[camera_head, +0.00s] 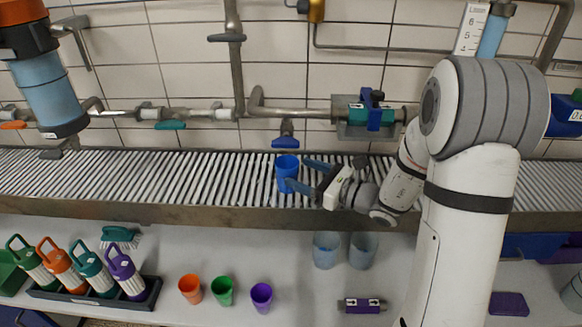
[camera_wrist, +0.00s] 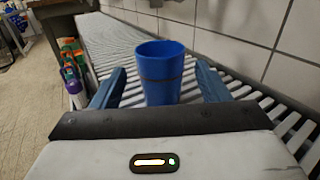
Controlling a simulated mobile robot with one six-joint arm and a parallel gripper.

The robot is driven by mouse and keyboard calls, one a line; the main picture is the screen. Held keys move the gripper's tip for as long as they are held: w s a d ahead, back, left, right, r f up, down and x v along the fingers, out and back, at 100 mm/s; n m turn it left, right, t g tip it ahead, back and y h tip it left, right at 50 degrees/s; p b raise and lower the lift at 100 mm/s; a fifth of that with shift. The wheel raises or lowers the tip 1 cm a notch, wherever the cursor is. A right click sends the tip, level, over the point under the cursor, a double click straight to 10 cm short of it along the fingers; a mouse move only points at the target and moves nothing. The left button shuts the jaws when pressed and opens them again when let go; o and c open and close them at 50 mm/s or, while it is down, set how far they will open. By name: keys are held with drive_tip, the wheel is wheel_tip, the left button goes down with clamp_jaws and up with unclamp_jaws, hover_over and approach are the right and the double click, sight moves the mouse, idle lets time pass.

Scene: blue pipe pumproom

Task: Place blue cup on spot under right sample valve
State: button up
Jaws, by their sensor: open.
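The blue cup (camera_head: 287,173) stands upright on the slatted metal counter (camera_head: 130,180), below a blue-handled valve (camera_head: 286,136) on the wall pipe. My gripper (camera_head: 300,174) is open, with its fingers pointing left at the cup. In the wrist view the cup (camera_wrist: 161,70) stands between my two open fingers (camera_wrist: 160,80), with visible gaps at both sides. Its lower part is partly hidden by my gripper's body. I cannot tell for certain which valve is the right sample valve.
Orange (camera_head: 190,289), green (camera_head: 222,290) and purple (camera_head: 261,297) cups stand on the lower white surface, with two grey-blue buckets (camera_head: 327,249) further right. Several handled bottles stand in a black tray (camera_head: 145,301). A green-and-blue valve (camera_head: 369,115) lies right of the cup. The counter's left is clear.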

drive_tip(key=v, duration=0.6)
drive_tip(key=shift+s+d+p, duration=0.2)
drive_tip(key=shift+d+p, duration=0.15)
drive_tip(key=shift+s+r, duration=0.1)
drive_tip(key=shift+s, duration=0.2)
drive_tip(key=s+a+f+n+g+h, duration=0.1)
drive_tip(key=s+a+n+g+h, duration=0.35)
drive_tip(key=s+n+g, duration=0.75)
drive_tip(key=s+d+n+t+h, duration=0.3)
drive_tip(key=s+d+n+h, duration=0.4)
drive_tip(key=d+n+h, duration=0.3)
drive_tip(key=shift+s+d+r+n+t+h, duration=0.2)
drive_tip(key=shift+d+r+n+t+h, duration=0.15)
drive_tip(key=shift+n, duration=0.65)
